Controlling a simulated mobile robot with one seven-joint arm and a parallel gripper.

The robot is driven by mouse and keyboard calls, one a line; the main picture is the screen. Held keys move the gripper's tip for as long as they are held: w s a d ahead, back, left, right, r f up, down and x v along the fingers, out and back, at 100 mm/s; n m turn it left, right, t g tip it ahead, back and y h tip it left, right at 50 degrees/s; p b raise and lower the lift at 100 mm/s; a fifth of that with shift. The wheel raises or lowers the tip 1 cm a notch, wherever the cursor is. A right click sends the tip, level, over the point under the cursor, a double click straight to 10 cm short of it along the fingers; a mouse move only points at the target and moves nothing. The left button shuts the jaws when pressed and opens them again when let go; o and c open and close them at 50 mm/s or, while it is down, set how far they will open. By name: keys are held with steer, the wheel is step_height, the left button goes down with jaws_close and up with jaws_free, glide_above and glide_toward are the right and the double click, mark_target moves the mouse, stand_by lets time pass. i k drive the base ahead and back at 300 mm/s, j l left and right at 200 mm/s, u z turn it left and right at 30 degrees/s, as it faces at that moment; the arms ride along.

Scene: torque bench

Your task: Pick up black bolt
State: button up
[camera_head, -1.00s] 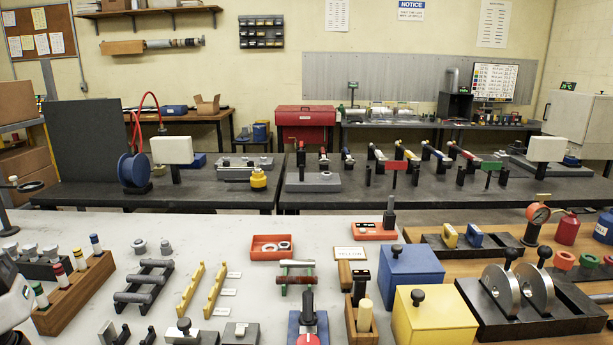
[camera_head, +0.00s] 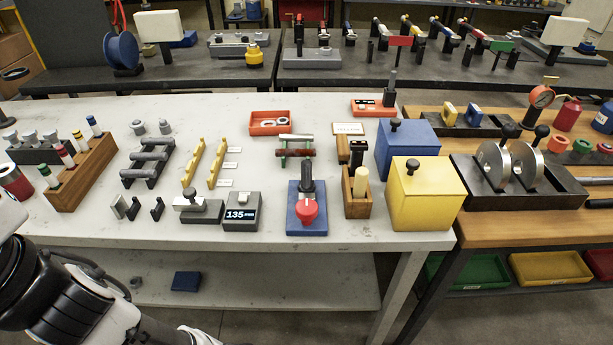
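I cannot tell for certain which part is the black bolt. Dark upright pieces include a black cylinder (camera_head: 306,178) on a blue base with a red knob, a black post (camera_head: 390,90) on an orange tray, and a black-topped piece (camera_head: 357,152) in a small wooden box. My arm shows at the lower left, beside the bench's front edge; my gripper is not in view.
The pale bench (camera_head: 350,240) also bears a 135 display (camera_head: 241,212), yellow racks (camera_head: 217,165), a blue box (camera_head: 408,148) and a yellow box (camera_head: 428,195). Bare bench shows along the front edge.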

mark_target(305, 186)
steer(key=i+l+u, duration=0.35)
steer(key=l, duration=0.45)
steer(key=l+u, duration=0.4)
steer(key=l, duration=0.45)
steer(key=i+l+u, duration=0.1)
steer(key=l+u, duration=0.25)
steer(key=l, duration=0.55)
